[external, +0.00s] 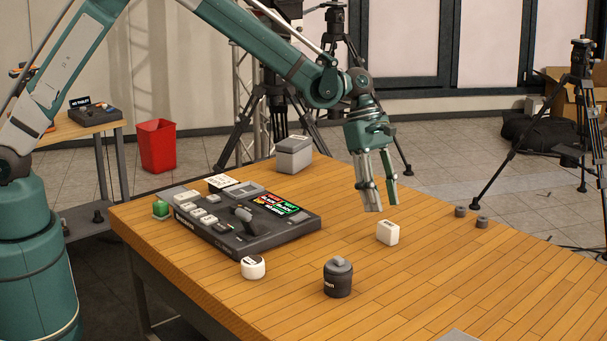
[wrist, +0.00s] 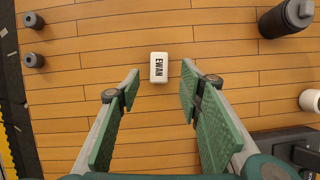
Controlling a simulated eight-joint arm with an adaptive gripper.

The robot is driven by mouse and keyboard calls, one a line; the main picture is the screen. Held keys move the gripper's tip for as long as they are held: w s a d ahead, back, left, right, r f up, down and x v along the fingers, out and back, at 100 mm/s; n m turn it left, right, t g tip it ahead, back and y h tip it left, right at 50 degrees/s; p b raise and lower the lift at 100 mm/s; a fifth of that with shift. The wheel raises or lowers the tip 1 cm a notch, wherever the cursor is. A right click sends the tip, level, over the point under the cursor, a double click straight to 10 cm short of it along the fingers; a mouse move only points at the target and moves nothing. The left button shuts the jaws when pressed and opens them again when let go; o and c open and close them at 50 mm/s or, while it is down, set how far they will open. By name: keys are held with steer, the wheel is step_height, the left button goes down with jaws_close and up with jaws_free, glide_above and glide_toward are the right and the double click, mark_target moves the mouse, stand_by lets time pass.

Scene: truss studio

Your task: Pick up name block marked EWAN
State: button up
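The white name block marked EWAN (external: 388,232) stands on the wooden table, right of the control panel. My gripper (external: 382,207) is above the table, slightly behind and left of the block in the external view. Its two green-padded fingers (wrist: 159,84) are spread apart with nothing between them. The block is apart from both fingers.
A black control panel (external: 275,236) with a lever lies to the left. A dark canister (external: 338,280) and a white round pot (external: 253,268) stand near the front. Two small dark cylinders (external: 471,216) sit near the right edge. A grey box (external: 294,157) stands behind. Table around the block is clear.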

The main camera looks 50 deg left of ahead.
mark_target(388, 224)
steer(key=shift+x, duration=1.25)
steer(key=shift+f, duration=0.1)
steer(key=shift+p+x, duration=0.4)
steer(key=shift+x, duration=2.1)
steer(key=shift+w, duration=0.1)
steer(key=c, duration=1)
